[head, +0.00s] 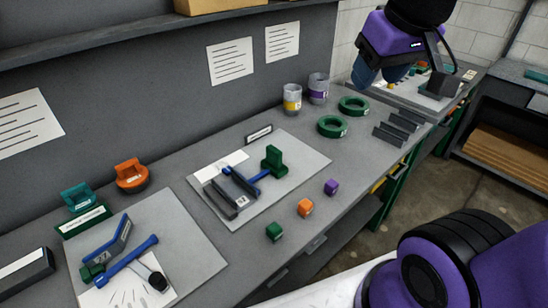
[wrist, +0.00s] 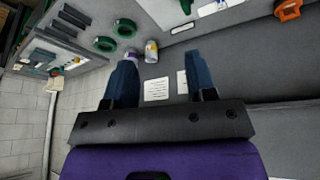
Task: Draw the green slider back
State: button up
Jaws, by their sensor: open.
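A green upright block with a foot, which looks like the slider (head: 274,162), stands on a light grey plate (head: 290,187) at the middle of the bench in the head view. A blue bar (head: 252,183) runs from beside it to a dark grey channel piece (head: 225,197). My gripper (head: 380,78) is high at the upper right of the head view, well apart from the slider. Its two blue fingers are spread and empty in the wrist view (wrist: 161,78).
Green, orange (head: 305,207) and purple cubes lie along the bench's front. Two green rings (head: 332,126), two jars (head: 292,98) and dark bars (head: 388,135) lie at the right. A left plate (head: 200,262) holds blue-handled parts. Teal and orange (head: 130,175) holders stand behind it.

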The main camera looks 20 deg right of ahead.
jog(key=w+f+n+g, duration=0.1)
jog(key=w+f, duration=0.2)
jog(key=w, duration=0.7)
jog(key=n+g, duration=0.3)
send_over(274, 157)
jog(key=w, duration=0.1)
jog(key=f, duration=2.5)
jog(key=shift+w+d, duration=0.2)
jog(key=shift+d, duration=0.2)
jog(key=shift+w+a+f+g, duration=0.15)
jog(key=shift+f+g, duration=0.15)
jog(key=shift+f, duration=0.3)
notch_tip(274, 157, down, 11)
jog(key=shift+r, duration=0.2)
jog(key=shift+c, duration=0.5)
